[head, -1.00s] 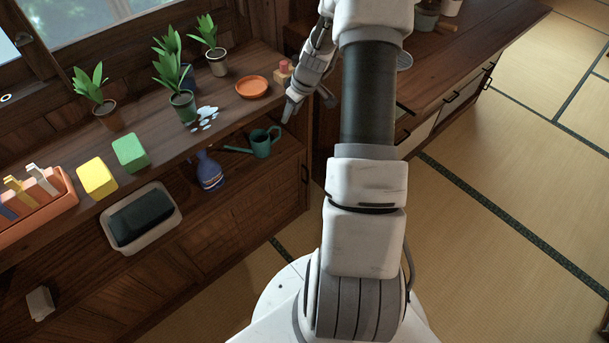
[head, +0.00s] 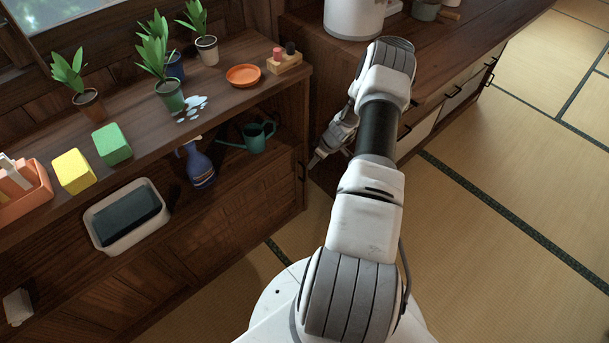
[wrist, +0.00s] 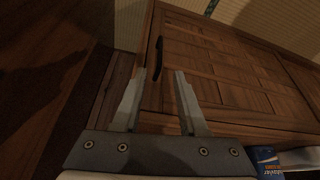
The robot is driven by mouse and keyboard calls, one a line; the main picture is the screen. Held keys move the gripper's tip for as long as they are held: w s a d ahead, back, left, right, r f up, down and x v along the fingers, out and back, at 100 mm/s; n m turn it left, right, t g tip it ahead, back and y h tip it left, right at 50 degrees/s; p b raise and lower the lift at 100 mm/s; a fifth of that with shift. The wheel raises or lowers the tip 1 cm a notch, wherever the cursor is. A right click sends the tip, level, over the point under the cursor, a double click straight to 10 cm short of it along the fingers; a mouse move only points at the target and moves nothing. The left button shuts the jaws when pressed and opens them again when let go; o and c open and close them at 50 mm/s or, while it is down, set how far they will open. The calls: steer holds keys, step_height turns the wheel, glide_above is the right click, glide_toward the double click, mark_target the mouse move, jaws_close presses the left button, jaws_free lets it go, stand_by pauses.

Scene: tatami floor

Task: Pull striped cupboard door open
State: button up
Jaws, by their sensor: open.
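The cupboard door (head: 252,187) is dark wood with slanting plank stripes, under the open shelf; it looks shut. Its dark upright handle (head: 301,171) is near the cupboard's right end. In the wrist view the door (wrist: 205,58) fills the upper right, with the curved handle (wrist: 157,58) near its left edge. My gripper (head: 317,161) is low, just right of the handle in the head view. In the wrist view my gripper (wrist: 158,76) is open, and the handle appears between and just beyond the fingertips. I cannot tell whether anything touches.
The shelf above holds a blue spray bottle (head: 198,165), a green watering can (head: 254,136) and a grey tub (head: 128,217). Potted plants and an orange saucer (head: 243,75) stand on top. A counter with drawers (head: 440,105) is at right. Tatami floor (head: 480,250) is clear.

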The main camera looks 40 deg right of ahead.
steer(key=b+x, duration=0.3)
steer(key=x, duration=0.9)
jaws_close()
stand_by(1.1)
